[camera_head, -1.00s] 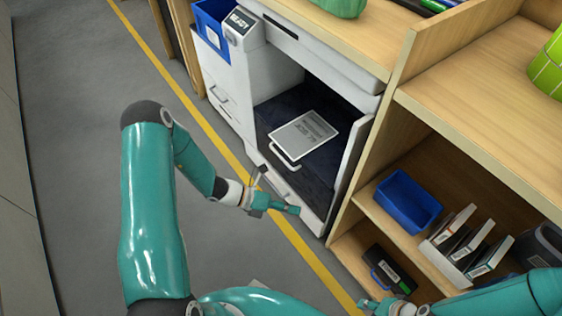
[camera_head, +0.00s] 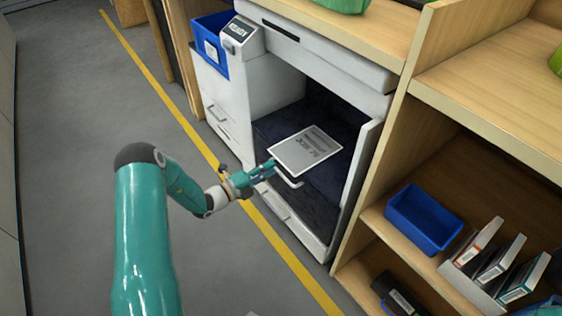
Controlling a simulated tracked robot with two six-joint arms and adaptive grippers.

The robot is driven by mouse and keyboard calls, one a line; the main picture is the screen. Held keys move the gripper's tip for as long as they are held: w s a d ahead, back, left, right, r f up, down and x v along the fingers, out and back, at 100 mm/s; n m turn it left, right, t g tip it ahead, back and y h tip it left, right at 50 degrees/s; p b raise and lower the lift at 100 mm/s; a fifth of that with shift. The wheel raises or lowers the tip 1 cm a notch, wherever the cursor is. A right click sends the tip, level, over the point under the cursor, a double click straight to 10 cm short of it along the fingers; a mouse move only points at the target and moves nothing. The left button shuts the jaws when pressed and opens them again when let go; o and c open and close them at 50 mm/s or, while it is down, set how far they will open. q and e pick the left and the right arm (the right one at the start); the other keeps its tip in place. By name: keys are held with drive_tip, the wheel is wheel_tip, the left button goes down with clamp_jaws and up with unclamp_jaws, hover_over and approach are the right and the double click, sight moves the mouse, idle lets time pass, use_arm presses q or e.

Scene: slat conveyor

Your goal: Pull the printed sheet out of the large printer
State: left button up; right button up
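The printed sheet (camera_head: 305,150) is pale grey with dark print and lies at the front of the dark open bay of the large white printer (camera_head: 262,78).
A wooden shelf right of the printer holds a blue bin (camera_head: 424,218) and several upright boxes (camera_head: 495,262). A blue tray (camera_head: 211,44) sits at the printer's upper left. The grey floor with a yellow line (camera_head: 165,92) is open in front.

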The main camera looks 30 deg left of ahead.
sight(288, 158)
use_arm(q)
drive_tip(key=shift+b+x, duration=0.35)
drive_tip(key=shift+x, duration=1.8)
drive_tip(key=shift+s, duration=0.1)
clamp_jaws()
